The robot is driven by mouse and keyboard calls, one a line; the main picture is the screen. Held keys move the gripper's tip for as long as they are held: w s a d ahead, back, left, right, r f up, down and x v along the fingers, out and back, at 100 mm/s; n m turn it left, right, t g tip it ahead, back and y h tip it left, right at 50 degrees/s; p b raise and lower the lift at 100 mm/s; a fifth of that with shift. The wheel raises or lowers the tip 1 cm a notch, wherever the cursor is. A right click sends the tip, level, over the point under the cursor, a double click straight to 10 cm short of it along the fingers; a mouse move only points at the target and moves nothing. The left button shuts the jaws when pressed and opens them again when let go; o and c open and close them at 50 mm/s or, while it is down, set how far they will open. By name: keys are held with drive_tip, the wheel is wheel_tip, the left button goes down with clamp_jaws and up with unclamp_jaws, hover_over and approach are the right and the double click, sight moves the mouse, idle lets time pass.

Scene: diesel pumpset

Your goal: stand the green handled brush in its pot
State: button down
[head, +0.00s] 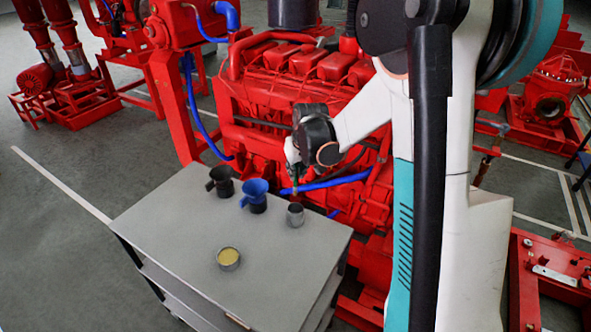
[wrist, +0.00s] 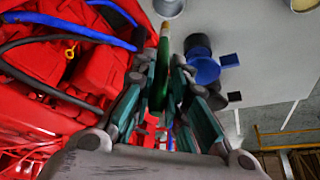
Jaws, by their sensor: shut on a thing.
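My gripper (head: 293,168) is above the back edge of the trolley, higher than the grey metal pot (head: 295,214). In the wrist view my gripper (wrist: 168,88) is shut on the green handled brush (wrist: 162,72). The handle lies between the fingers, and its tan tip points toward the top of that picture, near the grey pot (wrist: 169,6). The brush is apart from the pot. The pot stands upright at the trolley top's back right; whether it is the brush's own pot is not marked. In the head view the brush is mostly hidden by the gripper.
On the grey trolley (head: 180,240) stand a blue-topped jug (head: 255,195), a dark jug (head: 221,182) and a tin with yellow contents (head: 229,258). The red engine (head: 300,85) with blue hoses is close behind. The front left of the trolley top is clear.

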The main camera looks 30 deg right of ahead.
drive_tip(key=b, duration=0.4)
hover_over(296, 194)
drive_tip(key=shift+s+f, duration=0.1)
drive_tip(key=shift+f, duration=2.45)
drive_tip(key=shift+f+b, duration=0.15)
drive_tip(key=shift+b, duration=0.15)
drive_tip(key=shift+f+b, duration=1.6)
drive_tip(key=shift+f, duration=0.4)
drive_tip(key=shift+f, duration=0.15)
drive_tip(key=shift+f+b, duration=0.55)
drive_tip(key=shift+b, duration=0.15)
drive_tip(key=c, duration=1.1)
unclamp_jaws()
drive_tip(key=shift+r, duration=0.1)
